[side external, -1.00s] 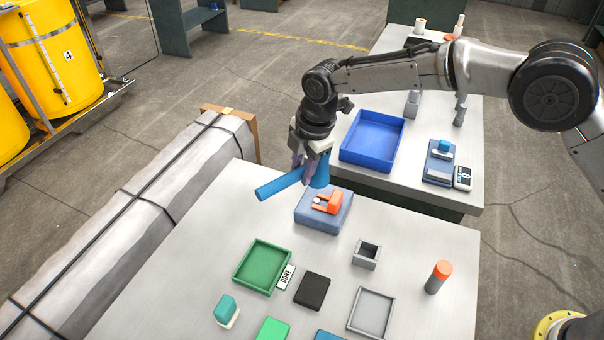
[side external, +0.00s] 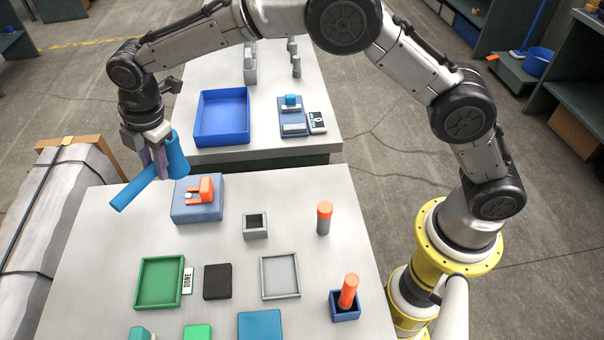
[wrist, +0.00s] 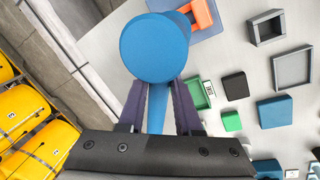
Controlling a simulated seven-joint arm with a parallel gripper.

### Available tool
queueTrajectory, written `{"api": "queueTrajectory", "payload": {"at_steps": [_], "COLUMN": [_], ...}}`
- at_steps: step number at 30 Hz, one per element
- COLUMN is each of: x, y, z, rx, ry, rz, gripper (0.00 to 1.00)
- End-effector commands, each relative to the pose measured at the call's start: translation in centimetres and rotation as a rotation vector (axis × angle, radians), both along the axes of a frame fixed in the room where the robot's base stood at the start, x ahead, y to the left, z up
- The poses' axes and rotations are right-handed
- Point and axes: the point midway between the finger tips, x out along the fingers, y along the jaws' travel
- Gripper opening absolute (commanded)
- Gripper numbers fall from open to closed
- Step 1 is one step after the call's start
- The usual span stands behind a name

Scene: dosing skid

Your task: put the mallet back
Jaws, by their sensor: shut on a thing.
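The blue mallet (side external: 176,158) hangs in the air near the table's far left corner. Its thick head is at the right of my gripper and its handle slants down to the lower left in the side view. My gripper (side external: 157,160) is shut on the mallet's handle. In the wrist view the mallet's round face (wrist: 155,47) fills the upper middle, and the handle runs between the fingers of my gripper (wrist: 158,95). The mallet is left of a blue-grey block with an orange part (side external: 198,205), apart from it as far as I can tell.
The near table holds a green tray (side external: 138,283), black block (side external: 217,281), grey tray (side external: 280,296), small grey box (side external: 255,233) and orange-topped cylinder (side external: 324,225). A blue tray (side external: 205,144) stands on the table behind. A wrapped long load (side external: 40,230) lies at left.

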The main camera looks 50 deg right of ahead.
Motion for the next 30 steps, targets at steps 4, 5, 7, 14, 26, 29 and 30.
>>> {"api": "queueTrajectory", "payload": {"at_steps": [4, 5, 7, 14, 26, 29, 30], "x": [-1.1, -1.5, -2.6, -7.6, -18.0, -20.8, -21.8], "y": [-1.0, -1.4, -2.5, -8.8, -19.3, -21.5, -22.3], "z": [-1.7, -2.1, -2.5, -2.4, -1.0, -0.9, -0.8], "rx": [-0.001, -0.001, 0.001, 0.003, 0.005, 0.005, 0.005], "ry": [0.0, 0.0, -0.004, -0.009, -0.012, -0.012, -0.013], "rz": [-0.11, -0.135, -0.2, -0.448, -0.782, -0.846, -0.865], "gripper": [0.0, 0.0, 0.0, 0.0, 0.0, 0.0, 0.0]}}
